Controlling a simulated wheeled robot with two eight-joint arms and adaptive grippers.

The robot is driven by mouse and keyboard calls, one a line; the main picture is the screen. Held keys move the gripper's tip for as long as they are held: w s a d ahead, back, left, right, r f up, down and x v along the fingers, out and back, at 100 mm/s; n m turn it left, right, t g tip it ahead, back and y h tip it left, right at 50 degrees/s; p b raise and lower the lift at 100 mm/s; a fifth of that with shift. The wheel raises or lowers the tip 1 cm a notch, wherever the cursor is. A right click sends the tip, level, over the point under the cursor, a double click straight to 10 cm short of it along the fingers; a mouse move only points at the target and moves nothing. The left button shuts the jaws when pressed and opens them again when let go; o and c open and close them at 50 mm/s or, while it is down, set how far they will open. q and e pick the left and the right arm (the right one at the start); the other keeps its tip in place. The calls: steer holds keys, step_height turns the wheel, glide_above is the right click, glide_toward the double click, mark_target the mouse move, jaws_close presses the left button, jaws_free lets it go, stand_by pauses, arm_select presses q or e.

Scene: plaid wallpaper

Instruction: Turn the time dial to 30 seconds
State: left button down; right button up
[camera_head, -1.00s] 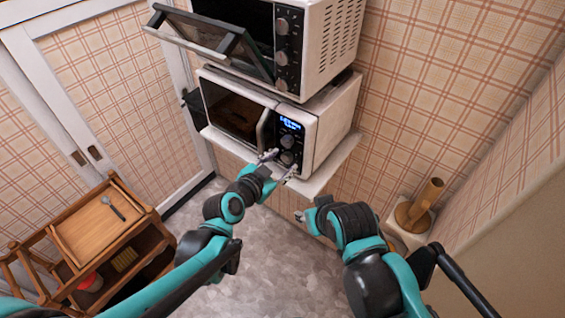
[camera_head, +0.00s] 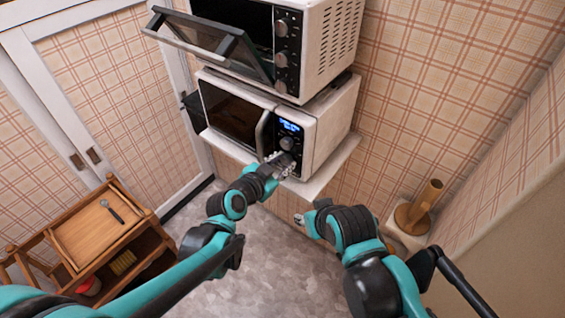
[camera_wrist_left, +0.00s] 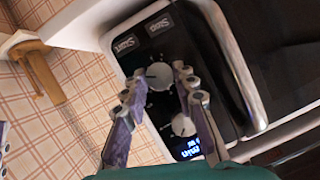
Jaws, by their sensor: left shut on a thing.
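The lower microwave (camera_head: 330,118) has a control panel with a lit blue display (camera_head: 290,127) and two round dials. The upper dial (camera_head: 287,143) shows just under the display; it also shows in the left wrist view (camera_wrist_left: 183,125). The lower dial (camera_wrist_left: 158,76) lies between the fingertips of my left gripper (camera_wrist_left: 157,84) and is mostly hidden by them in the head view. My left gripper (camera_head: 276,162) is shut on this lower dial. The dial labels and display digits are too small to read. My right gripper (camera_head: 309,218) hangs low, away from the microwave; its fingers are unclear.
A toaster oven (camera_head: 318,40) with its door (camera_head: 205,38) hanging open stands above the microwave. The microwave rests on a white shelf (camera_head: 325,172). A wooden cart (camera_head: 100,235) stands at left, and a wooden holder (camera_head: 418,210) at right. The floor between is clear.

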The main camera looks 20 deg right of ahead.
arm_select(q)
steer(key=n, duration=0.1)
steer(key=n+g+h, duration=0.1)
steer(key=shift+w+a+n+g, duration=0.2)
steer(key=shift+n+g, duration=0.1)
steer(key=shift+n, duration=0.1)
steer(key=shift+f+n+g+h+b, duration=0.15)
steer(key=shift+n+g+h+b, duration=0.6)
steer(key=shift+n, duration=0.45)
steer(key=n+h+b, duration=0.1)
steer(key=n+g+b, duration=0.1)
steer(key=n, duration=0.1)
steer(key=shift+w+f+h, duration=0.15)
steer(key=shift+h, duration=0.2)
steer(key=n+h+b, duration=0.1)
steer(key=n+b, duration=0.1)
steer(key=n, duration=0.1)
steer(key=shift+a+n+g+h+b, duration=0.1)
steer(key=shift+n+g+h+b, duration=0.25)
steer(key=shift+n+h, duration=0.05)
steer(key=c, duration=1.2)
jaws_free()
